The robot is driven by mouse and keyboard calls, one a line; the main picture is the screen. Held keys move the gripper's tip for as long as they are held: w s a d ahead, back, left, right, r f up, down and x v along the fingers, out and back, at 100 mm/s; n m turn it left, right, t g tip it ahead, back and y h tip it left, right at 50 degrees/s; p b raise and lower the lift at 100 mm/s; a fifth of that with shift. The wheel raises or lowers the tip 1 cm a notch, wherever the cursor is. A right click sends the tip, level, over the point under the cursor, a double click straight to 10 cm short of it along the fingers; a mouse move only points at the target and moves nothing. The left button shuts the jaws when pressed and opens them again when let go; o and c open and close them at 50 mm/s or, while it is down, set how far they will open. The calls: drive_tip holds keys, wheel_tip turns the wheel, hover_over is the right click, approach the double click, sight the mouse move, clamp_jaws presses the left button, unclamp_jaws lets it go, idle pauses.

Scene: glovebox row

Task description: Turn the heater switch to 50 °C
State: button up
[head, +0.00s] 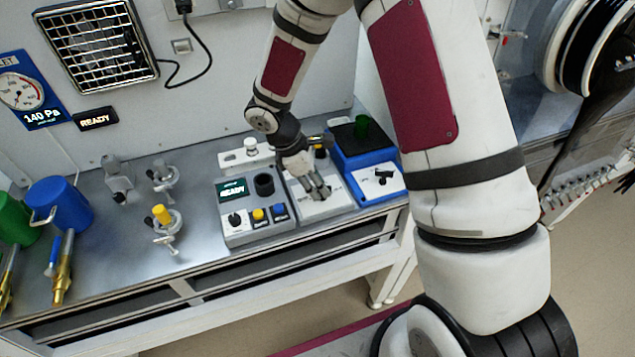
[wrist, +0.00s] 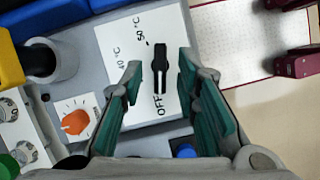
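The heater switch (wrist: 160,62) is a narrow black lever knob on a white label plate (wrist: 174,22). The plate reads 40 °C and 50 °C at its upper left and OFF below the knob. The knob lies lengthwise along the picture's height, its lower end towards OFF; I cannot tell which end is the pointer. My gripper (wrist: 160,64) is open, its teal-padded fingers on either side of the knob with gaps visible. In the head view my gripper (head: 318,191) points down over the pale-topped heater box (head: 333,206), hiding the switch.
Left of the heater box stands a control unit (head: 233,218) with a READY display. Right of it is a blue box (head: 365,155) with a green cup. An orange knob (wrist: 75,122) and a grey cylinder (wrist: 66,58) sit close by in the wrist view.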

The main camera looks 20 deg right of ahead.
clamp_jaws()
drive_tip(key=shift+w+m, duration=0.15)
drive_tip(key=shift+m, duration=0.25)
drive_tip(key=m+g+b, duration=0.1)
drive_tip(key=m, duration=0.1)
drive_tip(key=shift+w+m+y, duration=0.15)
drive_tip(key=shift+m+y, duration=0.15)
drive_tip(key=shift+w+d+m+g+y+b, duration=0.1)
drive_tip(key=shift+m+g+y+b, duration=0.3)
drive_tip(key=shift+m, duration=0.55)
drive_tip(key=shift+d+m+g+y+b, duration=0.15)
drive_tip(key=shift+m+b, duration=0.3)
drive_tip(key=shift+m, duration=0.5)
drive_tip(key=shift+o, duration=1.1)
unclamp_jaws()
drive_tip(key=shift+r, duration=0.15)
